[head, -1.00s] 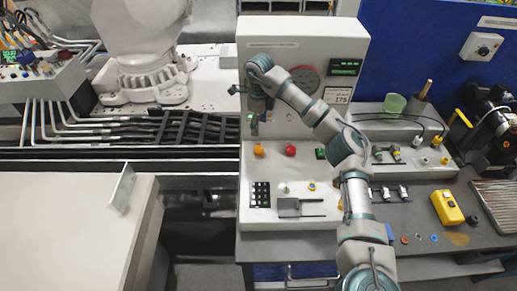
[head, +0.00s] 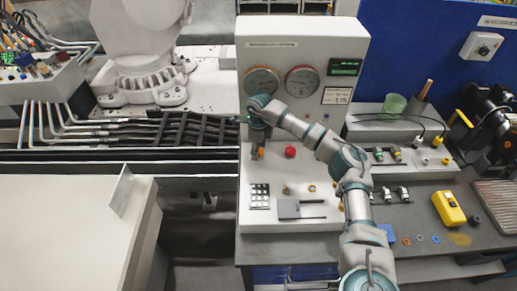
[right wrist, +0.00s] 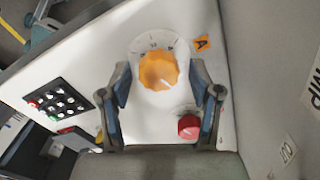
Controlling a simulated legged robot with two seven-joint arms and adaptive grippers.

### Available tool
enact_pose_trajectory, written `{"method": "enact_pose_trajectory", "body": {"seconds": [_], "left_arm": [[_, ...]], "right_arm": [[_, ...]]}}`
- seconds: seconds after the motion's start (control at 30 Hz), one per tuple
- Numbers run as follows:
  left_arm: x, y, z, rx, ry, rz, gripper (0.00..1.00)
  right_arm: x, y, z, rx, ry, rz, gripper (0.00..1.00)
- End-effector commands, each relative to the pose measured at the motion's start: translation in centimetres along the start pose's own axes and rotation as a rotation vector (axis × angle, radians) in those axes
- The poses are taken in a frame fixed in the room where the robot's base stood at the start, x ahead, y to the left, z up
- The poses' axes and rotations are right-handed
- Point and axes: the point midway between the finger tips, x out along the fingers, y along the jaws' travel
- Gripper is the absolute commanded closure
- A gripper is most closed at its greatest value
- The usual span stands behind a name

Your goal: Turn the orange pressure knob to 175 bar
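The orange knob (right wrist: 158,70) shows in the right wrist view, on a white panel with a marked dial ring around it and a white pointer line. My right gripper (right wrist: 160,88) is open, with one finger at either side of the knob and a visible gap to each. In the head view my right gripper (head: 257,150) reaches down to the console (head: 262,217) and hides the knob. A sign reading 175 (head: 337,96) is on the upright panel. A green display (head: 345,67) is lit above it; its digits are too small to read. My left gripper is not in view.
Two round gauges, the left (head: 261,81) and the right (head: 301,81), sit on the upright panel. A red button (right wrist: 189,126) is close to one finger. A keypad (right wrist: 59,103) lies on the panel's other side.

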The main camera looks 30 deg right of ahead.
Motion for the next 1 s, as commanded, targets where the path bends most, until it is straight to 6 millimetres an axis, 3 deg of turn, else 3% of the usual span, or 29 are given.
{"method": "enact_pose_trajectory", "body": {"seconds": [0.03, 0.2, 0.53, 1.0], "left_arm": [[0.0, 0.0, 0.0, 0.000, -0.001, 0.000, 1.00], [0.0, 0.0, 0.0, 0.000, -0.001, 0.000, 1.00], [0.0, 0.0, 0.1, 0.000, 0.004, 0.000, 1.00], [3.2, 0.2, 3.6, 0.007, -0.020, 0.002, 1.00]], "right_arm": [[0.0, 0.0, 0.0, 0.000, 0.000, 0.000, 0.54], [0.0, 0.0, 0.0, 0.000, 0.000, 0.000, 0.94], [-0.1, -0.1, 0.0, -0.042, -0.001, -0.001, 0.94], [-0.3, -0.2, 0.0, -0.351, -0.002, -0.003, 0.94]]}}
